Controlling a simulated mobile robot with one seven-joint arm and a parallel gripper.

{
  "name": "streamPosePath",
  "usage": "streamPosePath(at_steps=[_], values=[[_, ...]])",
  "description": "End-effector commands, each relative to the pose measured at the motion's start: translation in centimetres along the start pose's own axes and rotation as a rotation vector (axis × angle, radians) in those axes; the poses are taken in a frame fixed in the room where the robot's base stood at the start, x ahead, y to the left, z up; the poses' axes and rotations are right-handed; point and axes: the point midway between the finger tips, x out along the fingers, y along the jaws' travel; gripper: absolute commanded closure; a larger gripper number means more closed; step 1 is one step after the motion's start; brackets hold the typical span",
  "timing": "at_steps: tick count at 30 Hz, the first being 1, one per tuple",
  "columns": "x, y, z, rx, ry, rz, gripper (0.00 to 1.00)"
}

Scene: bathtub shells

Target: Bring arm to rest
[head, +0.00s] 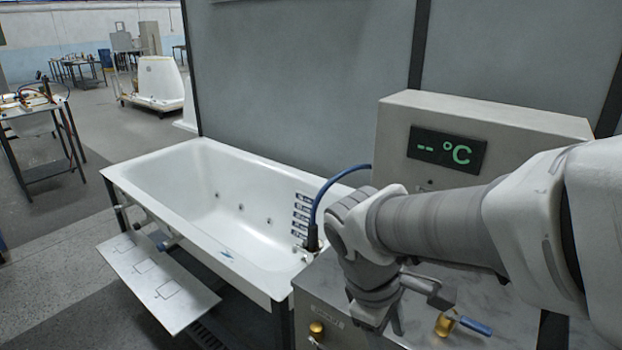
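My arm reaches in from the right edge of the head view. Its wrist bends down so that my gripper (385,318) hangs over the front of the metal-topped cabinet (350,275), right of the bathtub. The fingers are small and partly hidden by the wrist, so I cannot tell whether they are open or shut. I see no object held in them. A brass valve with a blue lever (472,325) is close to the right of the gripper; I cannot tell the exact gap.
The white bathtub (170,170) has several nozzles and a blue hose (325,190) at its right end. A control box (480,110) with a "-- °C" display stands behind my arm. A white shelf panel (150,285) sticks out in front of the tub.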

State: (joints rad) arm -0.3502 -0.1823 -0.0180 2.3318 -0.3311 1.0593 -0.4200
Motion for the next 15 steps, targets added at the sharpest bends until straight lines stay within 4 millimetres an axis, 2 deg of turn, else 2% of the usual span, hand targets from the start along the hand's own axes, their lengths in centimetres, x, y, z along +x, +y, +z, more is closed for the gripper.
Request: streamPosePath(at_steps=[6, 15], values=[[-3.0, 0.2, 2.6, 0.363, 0.19, -0.015, 0.45], [-6.4, 0.0, 5.3, 0.803, 0.432, -0.041, 0.45]])
